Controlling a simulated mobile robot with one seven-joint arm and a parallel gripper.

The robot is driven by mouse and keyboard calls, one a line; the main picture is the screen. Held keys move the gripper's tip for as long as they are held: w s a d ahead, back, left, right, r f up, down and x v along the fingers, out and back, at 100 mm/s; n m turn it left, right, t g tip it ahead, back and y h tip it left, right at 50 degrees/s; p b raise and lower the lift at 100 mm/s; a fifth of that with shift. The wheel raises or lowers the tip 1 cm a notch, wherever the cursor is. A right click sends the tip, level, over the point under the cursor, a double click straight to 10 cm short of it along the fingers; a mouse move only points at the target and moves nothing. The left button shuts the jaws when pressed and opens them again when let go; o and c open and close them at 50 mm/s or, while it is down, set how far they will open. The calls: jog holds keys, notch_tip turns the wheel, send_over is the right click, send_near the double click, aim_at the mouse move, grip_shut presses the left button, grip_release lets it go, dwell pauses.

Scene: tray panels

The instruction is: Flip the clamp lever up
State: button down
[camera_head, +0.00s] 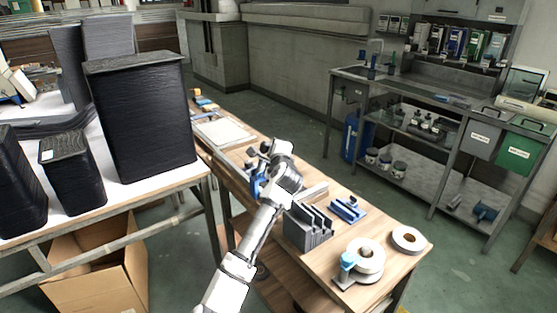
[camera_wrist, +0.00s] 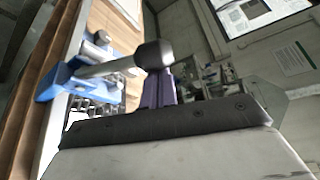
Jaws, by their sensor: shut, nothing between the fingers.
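The blue clamp (camera_wrist: 62,80) sits at the edge of the wooden bench, on the left of the wrist view. Its grey metal lever (camera_wrist: 108,68) runs rightward and ends in a black knob (camera_wrist: 153,54). My gripper (camera_wrist: 160,82) is shut and empty, with its purple-grey fingers just below the knob in the picture. The knob overlaps the fingertips, and I cannot tell whether they touch. In the head view, the clamp's blue body (camera_head: 258,184) shows just left of my wrist, and my arm hides part of it.
On the bench (camera_head: 322,273), a grey slotted rack (camera_head: 307,228), a blue fixture (camera_head: 348,209) and a tape dispenser (camera_head: 360,262) stand right of my arm. A tape roll (camera_head: 408,239) lies near the right corner. Black bins (camera_head: 143,115) stand on the left table.

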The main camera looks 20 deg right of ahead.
aim_at(265, 148)
jog(key=shift+s+a+r+n+t+b, duration=0.3)
jog(key=shift+a+n+t+b, duration=0.1)
jog(key=shift+a+n+b, duration=0.35)
jog(key=shift+s+a+r+n+t+b, duration=0.2)
jog(key=shift+a+n+t+b, duration=0.3)
jog(key=shift+n+b, duration=0.45)
jog(key=shift+a+h, duration=0.1)
jog(key=shift+h, duration=0.2)
